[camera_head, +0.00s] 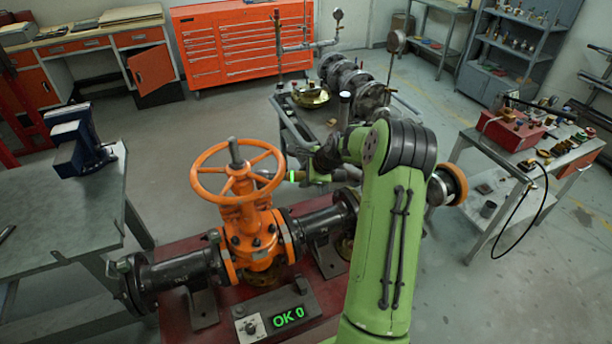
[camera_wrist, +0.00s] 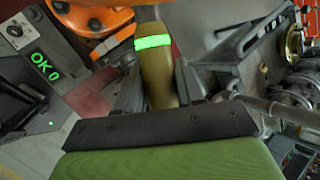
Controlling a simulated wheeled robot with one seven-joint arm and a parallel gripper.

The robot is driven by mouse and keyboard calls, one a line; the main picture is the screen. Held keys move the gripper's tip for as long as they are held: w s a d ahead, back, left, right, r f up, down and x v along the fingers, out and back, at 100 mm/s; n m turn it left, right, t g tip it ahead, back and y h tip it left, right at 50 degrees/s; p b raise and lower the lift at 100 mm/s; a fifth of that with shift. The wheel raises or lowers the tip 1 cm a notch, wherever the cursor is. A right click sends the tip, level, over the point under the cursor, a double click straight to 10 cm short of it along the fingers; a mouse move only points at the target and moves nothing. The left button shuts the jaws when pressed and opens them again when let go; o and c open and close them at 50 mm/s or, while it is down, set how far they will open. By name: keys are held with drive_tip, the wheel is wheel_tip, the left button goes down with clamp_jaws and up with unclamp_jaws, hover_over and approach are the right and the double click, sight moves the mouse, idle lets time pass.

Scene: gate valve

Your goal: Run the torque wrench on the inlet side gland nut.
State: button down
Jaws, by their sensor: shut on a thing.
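The orange gate valve (camera_head: 247,238) with its orange handwheel (camera_head: 205,191) stands upright between black pipe flanges on a red bench. My gripper (camera_head: 318,172) is to the right of the handwheel, about level with it, at the end of my green arm. It is shut on the torque wrench, an olive-gold tool (camera_wrist: 160,82) with a lit green band, which also shows in the head view (camera_head: 292,176). The tool points left toward the valve; its far end is hidden. The gland nuts are too small or hidden to tell apart, so I cannot tell whether the tool touches one.
A grey control box (camera_head: 312,299) in front of the valve shows "OK 0" in green. A cart with flanged parts (camera_head: 337,72) stands behind. A grey bench with a blue vise (camera_head: 78,145) is at left, a cluttered table (camera_head: 480,150) at right. Floor shows between.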

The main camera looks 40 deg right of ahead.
drive_tip(key=shift+w+f+b, duration=0.1)
drive_tip(key=shift+f+b, duration=0.6)
drive_tip(key=shift+f, duration=0.55)
idle(0.8)
drive_tip(key=shift+r, duration=0.15)
idle(0.4)
drive_tip(key=shift+r+p, duration=1.25)
drive_tip(key=shift+r, duration=0.35)
drive_tip(key=shift+f, duration=0.1)
drive_tip(key=s+d+p, duration=0.2)
drive_tip(key=s+d, duration=0.6)
drive_tip(key=d, duration=0.3)
drive_tip(key=shift+s+d+p, duration=0.15)
drive_tip(key=shift+s+p, duration=0.15)
drive_tip(key=shift+p, duration=0.05)
